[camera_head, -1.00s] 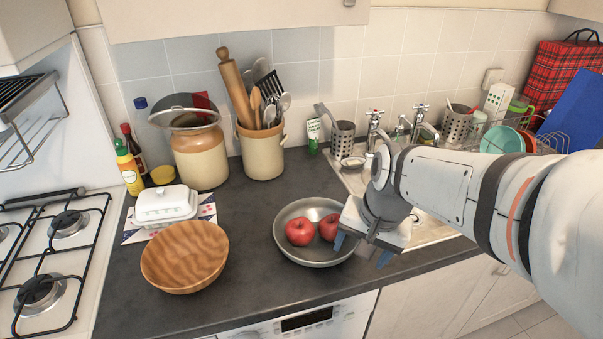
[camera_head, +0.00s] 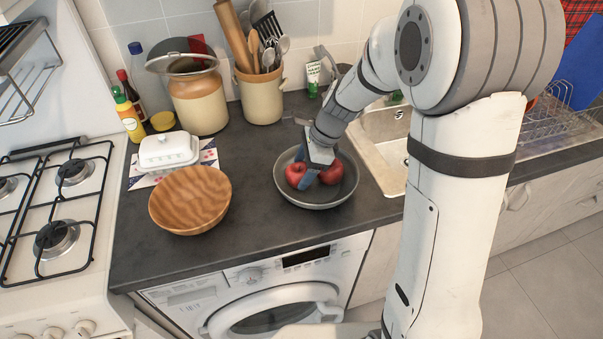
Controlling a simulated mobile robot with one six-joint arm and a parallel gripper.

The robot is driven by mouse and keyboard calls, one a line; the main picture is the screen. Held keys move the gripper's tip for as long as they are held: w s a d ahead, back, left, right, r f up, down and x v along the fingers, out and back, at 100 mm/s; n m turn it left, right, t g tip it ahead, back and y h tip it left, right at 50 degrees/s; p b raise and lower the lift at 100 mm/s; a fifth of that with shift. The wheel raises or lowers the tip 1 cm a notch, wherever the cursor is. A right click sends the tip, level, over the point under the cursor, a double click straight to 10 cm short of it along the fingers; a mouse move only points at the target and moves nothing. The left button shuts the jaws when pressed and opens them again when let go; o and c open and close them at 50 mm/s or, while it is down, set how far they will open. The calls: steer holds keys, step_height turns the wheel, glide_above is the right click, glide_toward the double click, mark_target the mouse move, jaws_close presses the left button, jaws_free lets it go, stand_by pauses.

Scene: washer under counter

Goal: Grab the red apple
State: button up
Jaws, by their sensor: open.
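Two red apples lie in a grey metal bowl (camera_head: 316,202) on the dark counter. The left apple (camera_head: 294,173) and the right apple (camera_head: 332,173) are both partly hidden by my gripper. My gripper (camera_head: 311,181) points down into the bowl, with a blue finger in front of and between the apples. The gripper is open. I cannot tell whether a finger touches either apple, and the far finger is hard to make out.
An empty wooden bowl (camera_head: 190,203) stands left of the metal bowl, with a white butter dish (camera_head: 168,151) behind it. A utensil crock (camera_head: 261,97) and a lidded jar (camera_head: 199,103) stand at the back. The sink (camera_head: 384,140) is on the right. The counter's front edge is above a washing machine (camera_head: 262,300).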

steer(key=shift+x, duration=1.4)
steer(key=shift+c, duration=0.5)
steer(key=c, duration=0.6)
steer(key=shift+w, duration=0.1)
steer(key=shift+r, duration=0.15)
